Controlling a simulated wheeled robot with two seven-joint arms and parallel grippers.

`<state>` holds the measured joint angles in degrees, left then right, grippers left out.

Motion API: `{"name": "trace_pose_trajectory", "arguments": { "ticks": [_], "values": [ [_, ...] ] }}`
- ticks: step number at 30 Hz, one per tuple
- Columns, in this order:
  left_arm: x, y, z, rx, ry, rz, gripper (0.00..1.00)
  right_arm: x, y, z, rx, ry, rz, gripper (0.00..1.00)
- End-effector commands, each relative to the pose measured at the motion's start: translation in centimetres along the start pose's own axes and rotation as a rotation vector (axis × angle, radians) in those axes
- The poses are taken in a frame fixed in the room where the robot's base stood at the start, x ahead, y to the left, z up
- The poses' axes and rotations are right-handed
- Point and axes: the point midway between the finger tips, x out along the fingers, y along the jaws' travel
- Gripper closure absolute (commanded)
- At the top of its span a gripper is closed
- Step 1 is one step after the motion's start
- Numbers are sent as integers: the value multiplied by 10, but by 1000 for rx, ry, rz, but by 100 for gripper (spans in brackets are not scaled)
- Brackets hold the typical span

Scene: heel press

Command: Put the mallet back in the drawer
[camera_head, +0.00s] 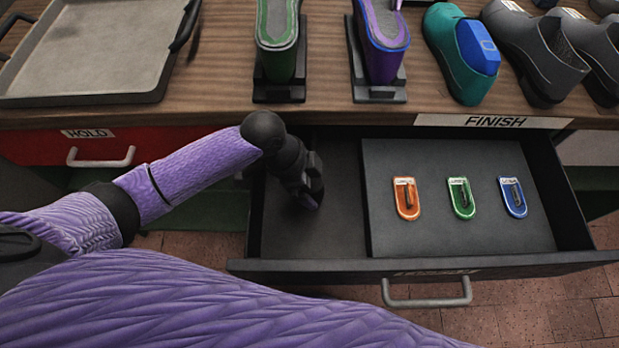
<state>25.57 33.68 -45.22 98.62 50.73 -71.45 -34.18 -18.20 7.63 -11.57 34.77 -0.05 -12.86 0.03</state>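The drawer (330,268) under the bench is pulled open, showing a dark interior. Its left part is a bare compartment (335,225). Its right part has a raised dark panel (450,235) bearing an orange, a green and a blue tag. My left gripper (312,192) reaches down into the left compartment. Its fingers are dark and mostly hidden by its own wrist, so I cannot tell whether they are open or shut. A small purple patch shows at the fingertips. I cannot make out the mallet in this view. My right gripper is not in view.
The wooden bench top (215,85) holds a grey tray (90,50), two upright shoe forms on stands (280,55), a teal shoe (455,55) and dark shoes (535,50). A FINISH label (490,121) is above the drawer. A red drawer (40,148) marked HOLD is closed at left.

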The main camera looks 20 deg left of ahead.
Motion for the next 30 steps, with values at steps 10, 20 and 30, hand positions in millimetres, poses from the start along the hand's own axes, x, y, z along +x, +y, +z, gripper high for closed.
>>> {"name": "trace_pose_trajectory", "arguments": {
  "ticks": [10,20,30],
  "values": [
    [-66,-1,-3,2,-1,-4,0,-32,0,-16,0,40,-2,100],
    [-122,0,-2,0,0,0,0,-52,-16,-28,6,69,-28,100],
    [-122,0,-1,-1,0,1,0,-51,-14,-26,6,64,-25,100]
  ]
}}
